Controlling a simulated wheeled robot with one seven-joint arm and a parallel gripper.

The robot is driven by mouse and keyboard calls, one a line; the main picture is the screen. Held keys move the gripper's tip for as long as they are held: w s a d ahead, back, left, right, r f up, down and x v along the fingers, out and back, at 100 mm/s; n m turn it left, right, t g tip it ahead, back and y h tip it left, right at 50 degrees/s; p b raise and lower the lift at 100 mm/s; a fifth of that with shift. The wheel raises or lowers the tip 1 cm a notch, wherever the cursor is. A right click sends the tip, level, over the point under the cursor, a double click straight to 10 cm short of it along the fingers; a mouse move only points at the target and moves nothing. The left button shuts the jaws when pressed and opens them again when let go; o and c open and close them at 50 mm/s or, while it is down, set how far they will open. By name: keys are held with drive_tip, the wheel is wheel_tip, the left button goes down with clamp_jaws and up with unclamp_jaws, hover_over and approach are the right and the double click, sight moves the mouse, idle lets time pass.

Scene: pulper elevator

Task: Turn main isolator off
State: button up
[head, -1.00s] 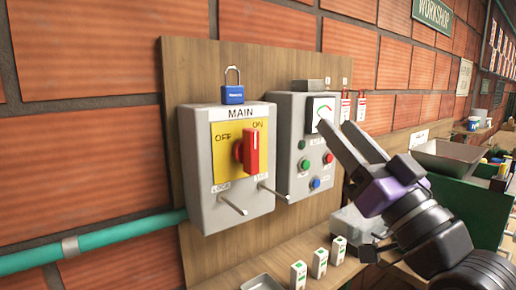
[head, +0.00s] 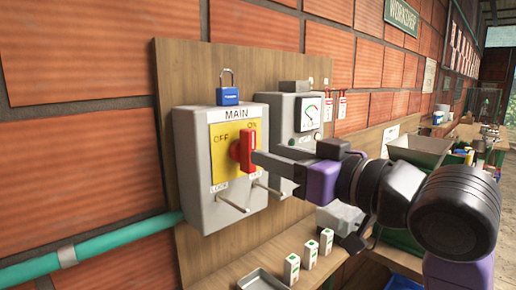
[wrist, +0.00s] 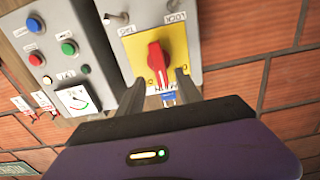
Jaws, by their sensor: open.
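My gripper (head: 258,160) is at the handle's right side, with a fingertip close in front of the red part. In the wrist view the red handle (wrist: 158,58) lies ahead, between the two open fingers (wrist: 158,88) and slightly beyond their tips. I cannot tell whether a finger touches it.
A blue padlock (head: 228,95) sits on top of the isolator box. Small white boxes (head: 310,254) and a tray (head: 262,280) stand below.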

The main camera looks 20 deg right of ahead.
sight(246, 150)
drive_tip(key=x, duration=0.5)
drive_tip(key=shift+p, duration=0.3)
drive_tip(key=shift+s, duration=0.1)
clamp_jaws()
